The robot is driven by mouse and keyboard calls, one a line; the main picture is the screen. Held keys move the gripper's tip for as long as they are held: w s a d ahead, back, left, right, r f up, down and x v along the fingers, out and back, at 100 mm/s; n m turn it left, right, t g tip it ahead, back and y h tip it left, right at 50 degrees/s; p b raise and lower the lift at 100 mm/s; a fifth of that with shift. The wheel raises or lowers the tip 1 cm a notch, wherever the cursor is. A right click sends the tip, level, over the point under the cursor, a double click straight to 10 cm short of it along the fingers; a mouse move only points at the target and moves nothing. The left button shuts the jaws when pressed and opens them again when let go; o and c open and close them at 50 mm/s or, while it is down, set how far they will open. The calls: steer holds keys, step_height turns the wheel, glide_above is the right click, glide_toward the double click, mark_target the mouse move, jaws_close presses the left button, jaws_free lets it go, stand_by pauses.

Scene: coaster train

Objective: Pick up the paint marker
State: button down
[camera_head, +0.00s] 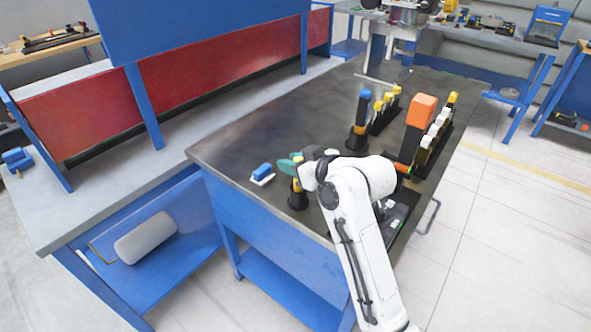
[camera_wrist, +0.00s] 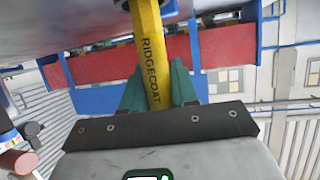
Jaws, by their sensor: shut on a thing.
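The paint marker is a yellow barrel lettered RIDGECOAT, between my green fingers in the wrist view (camera_wrist: 152,55). In the head view a short yellow part of it (camera_head: 297,186) shows just below my gripper (camera_head: 290,165), above a round black base (camera_head: 297,201) near the workbench's front left. My gripper (camera_wrist: 158,88) is shut on the marker. The marker looks roughly upright. I cannot tell whether its lower end still sits in the black base. My arm hides part of the bench behind it.
A blue block on a white pad (camera_head: 262,173) lies left of my gripper on the dark workbench (camera_head: 240,142). A blue-topped tool (camera_head: 361,108) stands on a black base farther back. A tall orange-topped thing (camera_head: 421,111) and racks of yellow-topped items stand right. The bench's back left is clear.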

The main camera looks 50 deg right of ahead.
steer(key=shift+r, duration=0.6)
steer(key=s+r+p, duration=1.1)
steer(key=s+p, duration=0.2)
steer(key=s, duration=0.1)
steer(key=shift+d+r, duration=0.2)
steer(key=shift+r, duration=0.2)
steer(key=c, duration=1.5)
jaws_free()
steer(key=c, duration=0.3)
steer(key=shift+f, duration=0.1)
